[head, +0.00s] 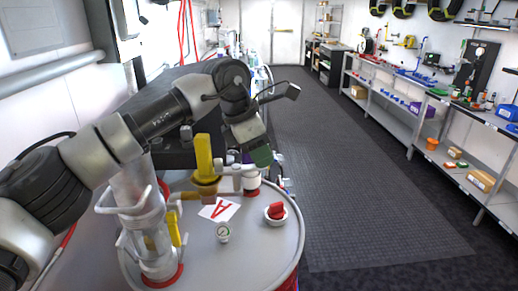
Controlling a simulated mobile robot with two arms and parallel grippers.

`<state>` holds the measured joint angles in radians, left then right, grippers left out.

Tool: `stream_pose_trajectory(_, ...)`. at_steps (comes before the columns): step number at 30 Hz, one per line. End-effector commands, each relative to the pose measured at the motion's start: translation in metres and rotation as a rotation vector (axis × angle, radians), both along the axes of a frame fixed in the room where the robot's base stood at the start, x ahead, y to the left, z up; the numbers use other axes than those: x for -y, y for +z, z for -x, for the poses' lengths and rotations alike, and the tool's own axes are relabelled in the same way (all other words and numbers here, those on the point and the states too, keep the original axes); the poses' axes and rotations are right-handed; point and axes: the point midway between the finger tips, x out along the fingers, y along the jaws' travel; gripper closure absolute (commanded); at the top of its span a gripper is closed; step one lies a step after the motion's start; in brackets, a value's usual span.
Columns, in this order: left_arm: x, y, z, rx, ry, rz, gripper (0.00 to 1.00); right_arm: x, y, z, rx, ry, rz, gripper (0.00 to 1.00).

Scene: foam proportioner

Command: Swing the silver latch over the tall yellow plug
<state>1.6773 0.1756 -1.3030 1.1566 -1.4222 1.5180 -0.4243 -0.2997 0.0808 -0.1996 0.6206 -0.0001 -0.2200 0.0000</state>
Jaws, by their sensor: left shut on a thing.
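The tall yellow plug (204,158) stands upright in a brass-coloured fitting on top of a grey drum. A silver latch (236,171) lies just right of the plug, low beside the fitting; it is not over the plug's top. My left gripper (260,156) reaches down from above, right of the plug, with a green fingertip showing at the latch's right end. It is shut on what appears to be the latch; the contact is partly hidden by the gripper. My right gripper is not in view.
The drum top (262,248) also carries a pressure gauge (224,231), a red knob (277,211), a card with a red A (220,209) and a clear pipe with yellow handle (174,228) at left. Shelves (400,90) line the right wall. The floor (350,170) between is clear.

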Motion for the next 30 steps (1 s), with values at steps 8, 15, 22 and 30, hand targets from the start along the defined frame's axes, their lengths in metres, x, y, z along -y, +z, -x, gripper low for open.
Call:
stream_pose_trajectory(8,0.0002,0.0015,0.0052,0.002,-0.113,0.002,0.98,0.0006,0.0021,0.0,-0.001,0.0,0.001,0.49)
stream_pose_trajectory(15,0.0,0.0012,0.0069,0.001,-0.147,0.001,0.98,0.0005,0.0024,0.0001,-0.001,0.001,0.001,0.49)
stream_pose_trajectory(22,0.0,0.0012,0.0072,0.003,-0.15,0.001,0.98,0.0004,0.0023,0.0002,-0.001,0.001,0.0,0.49)
stream_pose_trajectory(30,0.0001,0.0011,0.0072,0.003,-0.149,0.001,0.53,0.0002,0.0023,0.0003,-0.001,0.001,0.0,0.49)
